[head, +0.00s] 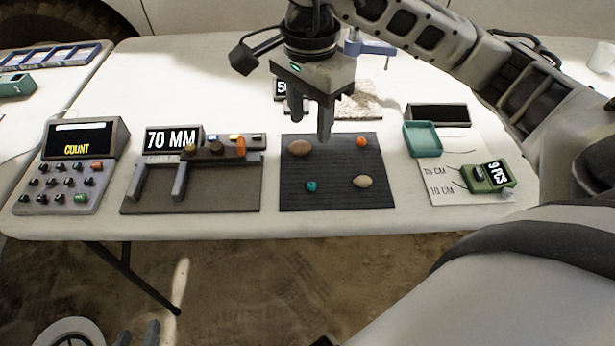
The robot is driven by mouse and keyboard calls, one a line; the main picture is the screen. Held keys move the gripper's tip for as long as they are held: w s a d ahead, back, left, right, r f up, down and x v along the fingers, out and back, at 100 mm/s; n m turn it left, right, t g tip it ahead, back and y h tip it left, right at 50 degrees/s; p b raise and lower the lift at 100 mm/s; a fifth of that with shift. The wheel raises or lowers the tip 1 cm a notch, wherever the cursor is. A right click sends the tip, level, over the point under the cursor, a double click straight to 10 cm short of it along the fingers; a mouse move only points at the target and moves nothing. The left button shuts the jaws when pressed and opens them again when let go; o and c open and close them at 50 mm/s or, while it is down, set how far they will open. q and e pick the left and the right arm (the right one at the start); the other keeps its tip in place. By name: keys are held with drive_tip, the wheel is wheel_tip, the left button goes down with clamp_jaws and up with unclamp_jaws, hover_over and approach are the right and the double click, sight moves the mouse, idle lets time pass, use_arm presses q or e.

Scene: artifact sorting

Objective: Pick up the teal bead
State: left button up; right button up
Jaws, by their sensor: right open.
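The teal bead (311,186) lies on the front left part of a dark ribbed mat (335,200) on the white table. My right gripper (311,128) points down above the back edge of the mat. Its two fingers are apart with nothing between them, and it is clear of the bead. Part of what looks like my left gripper (139,334) shows at the bottom left, below the table and cut off by the frame edge.
A brown stone (300,148), an orange bead (362,141) and a tan stone (363,182) share the mat. A measuring fixture (215,195) and a keypad box (60,185) stand to the left. A teal tray (422,139) and a green counter (489,177) stand to the right.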

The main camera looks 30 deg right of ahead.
sight(311, 184)
drive_tip(key=f, duration=1.4)
drive_tip(key=shift+s+f, duration=0.1)
drive_tip(key=shift+s, duration=0.15)
clamp_jaws()
